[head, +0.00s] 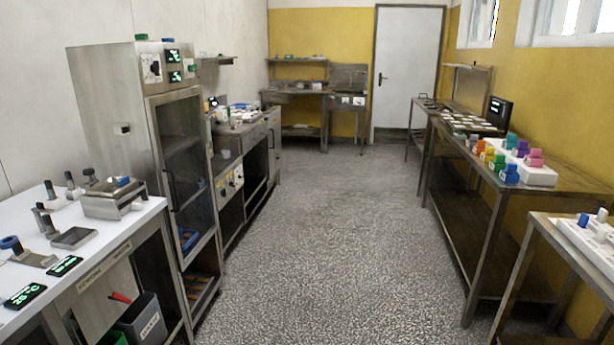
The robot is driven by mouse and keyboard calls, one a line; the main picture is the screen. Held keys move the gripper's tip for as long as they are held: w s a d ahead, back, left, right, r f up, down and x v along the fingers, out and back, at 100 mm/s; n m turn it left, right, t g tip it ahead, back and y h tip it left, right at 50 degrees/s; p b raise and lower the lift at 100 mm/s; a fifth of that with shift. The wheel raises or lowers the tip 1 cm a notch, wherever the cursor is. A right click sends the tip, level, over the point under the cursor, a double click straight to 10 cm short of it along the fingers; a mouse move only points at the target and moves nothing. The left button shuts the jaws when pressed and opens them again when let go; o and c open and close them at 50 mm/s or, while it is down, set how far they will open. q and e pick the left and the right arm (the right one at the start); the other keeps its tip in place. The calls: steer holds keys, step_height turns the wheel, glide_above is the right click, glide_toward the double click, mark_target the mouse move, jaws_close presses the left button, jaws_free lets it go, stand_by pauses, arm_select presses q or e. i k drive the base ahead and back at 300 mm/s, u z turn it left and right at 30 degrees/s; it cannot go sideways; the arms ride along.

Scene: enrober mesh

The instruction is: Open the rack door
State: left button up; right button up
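The rack is a tall steel cabinet (115,95) on the left side of the room. Its glass door (183,150) faces the aisle and has a steel frame with a dark vertical handle (169,190) on the near side. The door looks shut. Blue items show dimly inside, low behind the glass. Two green displays sit above the door. Neither of my grippers shows in the head view.
A white-topped table (110,225) with instruments stands in front of the cabinet at the near left. Steel benches line the right wall, one holding several coloured blocks (510,172). The speckled floor (325,230) between is clear up to a white door (408,75).

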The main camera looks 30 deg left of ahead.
mark_target(151, 102)
steer(key=i, duration=2.2)
steer(key=u, duration=3.05)
steer(key=i, duration=1.7)
